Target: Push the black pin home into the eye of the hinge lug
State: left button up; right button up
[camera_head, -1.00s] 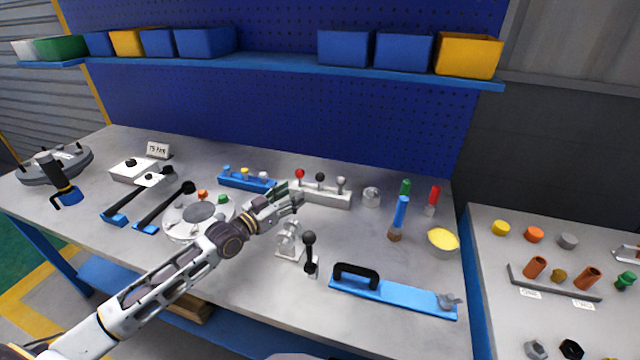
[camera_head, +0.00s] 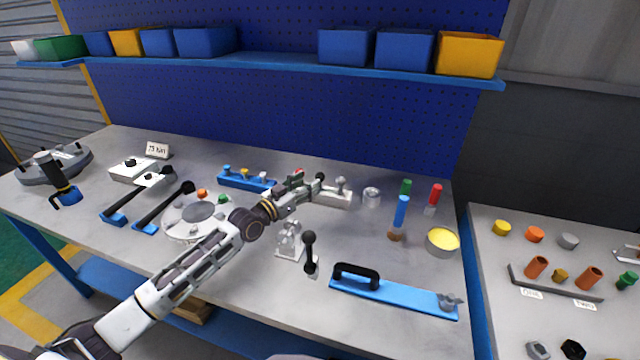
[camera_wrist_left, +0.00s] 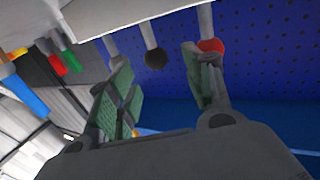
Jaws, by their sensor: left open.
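The black pin (camera_head: 320,177) stands in a white rack (camera_head: 335,198), its round black head up, between a red-headed pin and a grey-headed pin (camera_head: 340,182). My left gripper (camera_head: 298,178) is at the rack's left part, partly covering the red pin. In the left wrist view my left gripper (camera_wrist_left: 160,70) is open, with green finger pads. The black pin's head (camera_wrist_left: 155,60) shows between the fingers, apart from them. The red head (camera_wrist_left: 210,45) is partly behind the right finger. A pale bracket (camera_head: 290,238), apparently the hinge lug, stands nearer me; its eye is hard to make out.
A black-knobbed lever (camera_head: 310,252) stands beside the bracket. A blue plate with a black handle (camera_head: 395,296) lies at the front. A round flanged cover (camera_head: 185,229) sits left, partly behind my arm. A blue rack (camera_head: 246,181) is behind.

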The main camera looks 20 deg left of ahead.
pick_arm(q)
jog(key=shift+w+d, duration=0.3)
jog(key=shift+w, duration=0.3)
pick_arm(e)
jog(key=shift+s+a+f, duration=0.1)
jog(key=shift+s+a, duration=0.05)
jog(key=shift+s, duration=0.2)
jog(key=shift+w, duration=0.2)
